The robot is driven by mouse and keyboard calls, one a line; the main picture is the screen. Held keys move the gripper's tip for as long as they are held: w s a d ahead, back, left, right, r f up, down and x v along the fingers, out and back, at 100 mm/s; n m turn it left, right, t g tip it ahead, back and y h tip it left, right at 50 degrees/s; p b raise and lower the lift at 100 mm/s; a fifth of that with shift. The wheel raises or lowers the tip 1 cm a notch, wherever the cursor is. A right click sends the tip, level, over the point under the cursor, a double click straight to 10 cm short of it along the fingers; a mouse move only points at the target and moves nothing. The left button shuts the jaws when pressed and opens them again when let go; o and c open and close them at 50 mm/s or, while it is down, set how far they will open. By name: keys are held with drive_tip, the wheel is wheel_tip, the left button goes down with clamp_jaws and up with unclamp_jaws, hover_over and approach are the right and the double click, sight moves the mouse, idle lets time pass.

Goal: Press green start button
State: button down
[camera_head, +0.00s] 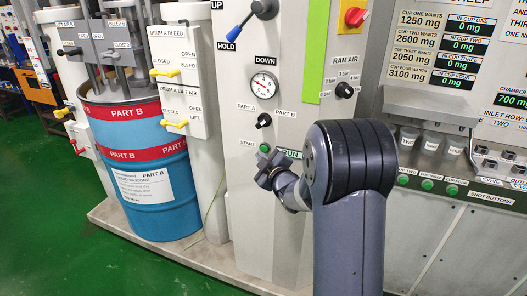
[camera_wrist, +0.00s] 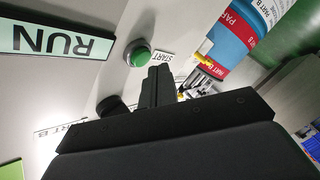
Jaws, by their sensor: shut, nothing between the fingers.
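The green start button (camera_head: 264,148) is on the white machine panel, just right of the START label (camera_head: 246,142). My gripper (camera_head: 266,168) is close below the button in the head view. In the wrist view my gripper (camera_wrist: 159,70) has its fingers together with nothing between them, and their tips lie just beside the button. A gap shows between tips and button; I cannot tell its depth.
A RUN sign (camera_head: 291,153) is right of the button. A black selector knob (camera_head: 264,120) and a pressure gauge (camera_head: 264,84) are above it. A blue PART B drum (camera_head: 140,150) stands to the left. Green shot buttons (camera_head: 427,184) line the right panel.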

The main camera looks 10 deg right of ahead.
drive_tip(key=s+a+b, duration=0.1)
drive_tip(key=s, duration=0.1)
drive_tip(key=s+a+b, duration=0.2)
idle(0.4)
drive_tip(key=shift+w+d, duration=0.1)
idle(0.5)
drive_tip(key=p, duration=0.1)
drive_tip(key=w+p, duration=0.1)
drive_tip(key=p, duration=0.1)
drive_tip(key=shift+d+r, duration=0.25)
drive_tip(key=shift+d, duration=0.05)
drive_tip(key=p, duration=0.2)
drive_tip(key=shift+s+p, duration=0.1)
drive_tip(key=shift+p, duration=0.2)
